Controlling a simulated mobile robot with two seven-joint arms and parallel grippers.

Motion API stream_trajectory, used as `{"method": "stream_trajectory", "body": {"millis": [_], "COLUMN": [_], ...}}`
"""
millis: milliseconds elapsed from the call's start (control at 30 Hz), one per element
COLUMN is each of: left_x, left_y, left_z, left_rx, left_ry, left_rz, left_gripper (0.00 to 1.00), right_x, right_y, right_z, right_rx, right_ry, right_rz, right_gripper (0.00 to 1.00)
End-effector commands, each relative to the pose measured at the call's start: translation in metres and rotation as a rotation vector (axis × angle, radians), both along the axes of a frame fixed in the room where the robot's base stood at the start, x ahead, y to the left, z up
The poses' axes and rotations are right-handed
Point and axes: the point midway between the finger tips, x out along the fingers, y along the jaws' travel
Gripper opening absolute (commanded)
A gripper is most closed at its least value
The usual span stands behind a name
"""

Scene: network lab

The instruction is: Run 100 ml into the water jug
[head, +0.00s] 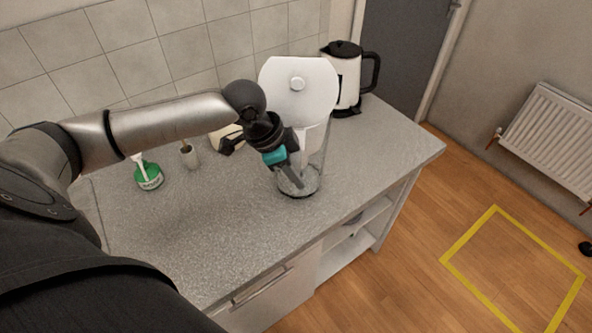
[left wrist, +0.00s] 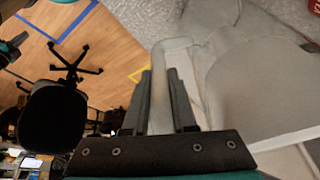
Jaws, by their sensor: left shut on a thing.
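The water jug (head: 312,88) has a wide white lid with a round knob and a clear lower body. It looks about upright at the middle of the worktop; I cannot tell whether its base touches the top. My left gripper (head: 295,175) reaches down at its near left side. In the left wrist view, my left gripper (left wrist: 167,95) is shut on the jug's pale handle (left wrist: 168,60), with the white lid (left wrist: 255,85) to the right. The water level is not clear. No tap shows. My right gripper is not in view.
A white and black kettle (head: 347,85) stands behind the jug on the grey worktop (head: 220,240). The worktop's front is clear. A yellow square (head: 510,213) marks the floor.

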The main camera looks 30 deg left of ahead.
Motion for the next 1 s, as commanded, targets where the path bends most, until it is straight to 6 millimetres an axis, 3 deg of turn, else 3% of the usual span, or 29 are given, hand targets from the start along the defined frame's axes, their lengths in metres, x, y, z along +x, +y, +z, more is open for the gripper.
{"method": "stream_trajectory", "body": {"millis": [367,1000], "left_x": [0.003,0.003], "left_y": [0.000,0.000], "left_z": [0.033,0.117], "left_rx": [0.001,0.000], "left_ry": [-0.015,-0.016], "left_rz": [-0.002,-0.001], "left_gripper": [0.00,0.00], "right_x": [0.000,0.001], "right_y": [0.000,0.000], "right_z": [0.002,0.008], "right_rx": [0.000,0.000], "right_ry": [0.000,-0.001], "right_rz": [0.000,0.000], "right_gripper": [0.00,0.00]}}
